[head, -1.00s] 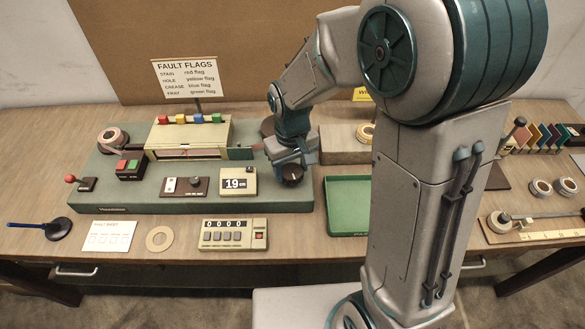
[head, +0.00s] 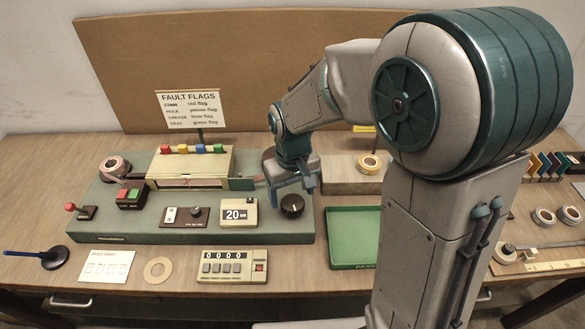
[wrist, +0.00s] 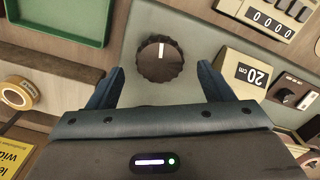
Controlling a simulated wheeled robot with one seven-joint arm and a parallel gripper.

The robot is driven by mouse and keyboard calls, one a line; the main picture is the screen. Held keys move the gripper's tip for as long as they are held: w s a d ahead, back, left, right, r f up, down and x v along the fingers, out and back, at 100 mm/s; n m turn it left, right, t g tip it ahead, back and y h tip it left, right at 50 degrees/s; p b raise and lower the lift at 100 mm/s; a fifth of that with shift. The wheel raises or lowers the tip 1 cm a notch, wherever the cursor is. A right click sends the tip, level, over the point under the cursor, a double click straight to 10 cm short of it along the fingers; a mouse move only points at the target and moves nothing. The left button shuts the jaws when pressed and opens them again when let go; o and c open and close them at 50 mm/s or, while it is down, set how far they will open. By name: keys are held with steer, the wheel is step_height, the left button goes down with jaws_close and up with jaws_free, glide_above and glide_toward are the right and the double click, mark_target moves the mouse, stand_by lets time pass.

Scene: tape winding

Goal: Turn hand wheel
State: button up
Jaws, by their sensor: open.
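The hand wheel is a dark round knob (head: 292,205) with a white mark, on the right end of the green machine base (head: 180,233). In the wrist view the knob (wrist: 160,59) sits just beyond and between my two fingertips, its white line near the top. My gripper (wrist: 160,78) is open, with a gap between each finger and the knob. In the head view my gripper (head: 296,192) is above and behind the knob, apart from it. The length display (head: 238,213) beside the knob reads 20 cm; it also shows in the wrist view (wrist: 242,75).
A green tray (head: 353,258) lies right of the base, and a counter box (head: 232,266) reading 0000 stands in front. A tape roll (head: 370,165) rests on a block behind. A fault flags sign (head: 190,109) stands at the back.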

mark_target(293, 202)
step_height(293, 202, up, 11)
steer(key=shift+r, duration=0.2)
stand_by(1.2)
